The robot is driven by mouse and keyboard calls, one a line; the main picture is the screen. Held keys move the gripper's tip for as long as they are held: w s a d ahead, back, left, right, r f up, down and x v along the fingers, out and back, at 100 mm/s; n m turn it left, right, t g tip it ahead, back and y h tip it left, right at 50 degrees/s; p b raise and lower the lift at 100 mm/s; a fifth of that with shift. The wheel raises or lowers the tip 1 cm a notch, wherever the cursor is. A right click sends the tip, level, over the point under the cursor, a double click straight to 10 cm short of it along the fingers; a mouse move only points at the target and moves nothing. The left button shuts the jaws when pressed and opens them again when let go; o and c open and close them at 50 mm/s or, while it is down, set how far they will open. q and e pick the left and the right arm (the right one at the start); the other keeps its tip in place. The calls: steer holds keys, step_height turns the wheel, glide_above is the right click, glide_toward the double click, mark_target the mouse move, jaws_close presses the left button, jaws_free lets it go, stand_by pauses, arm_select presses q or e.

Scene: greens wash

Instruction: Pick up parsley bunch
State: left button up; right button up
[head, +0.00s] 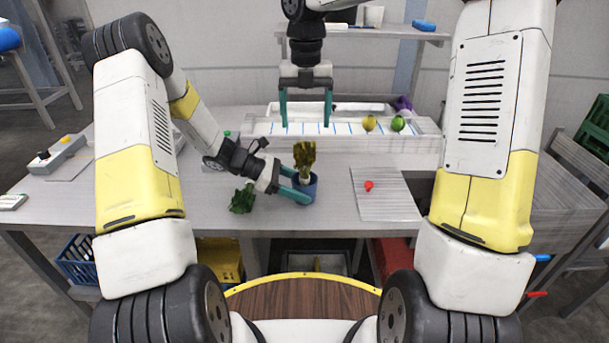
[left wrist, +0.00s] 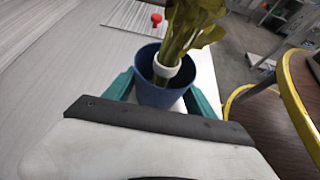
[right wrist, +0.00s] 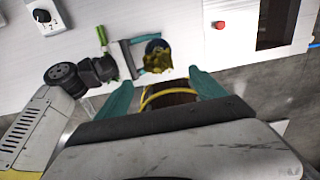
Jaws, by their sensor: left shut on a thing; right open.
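A dark green leafy bunch (head: 242,199) lies on the grey table, left of a blue cup (head: 309,186); it may be the parsley. An olive-green leafy bunch (head: 305,156) with a white band stands upright in the cup. The banded bunch (left wrist: 190,30) and blue cup (left wrist: 150,92) also show in the left wrist view. My left gripper (head: 303,192) is shut around the cup, one finger on each side. My right gripper (head: 306,124) is open and empty, pointing down above the back of the table near a white trough.
The white trough (head: 345,143) at the back has blue marks, with a yellow and a green round item on it. A ribbed white board (head: 384,204) with a red item (head: 369,186) lies right of the cup. A dial box (head: 58,154) sits far left.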

mark_target(305, 151)
steer(key=f, duration=1)
steer(key=shift+w+a+f, duration=0.1)
steer(key=shift+w, duration=0.15)
jaws_close()
step_height(305, 151, up, 10)
steer(key=shift+r, duration=0.1)
stand_by(0.4)
arm_select(q)
steer(key=o, duration=1.1)
steer(key=shift+c, duration=0.2)
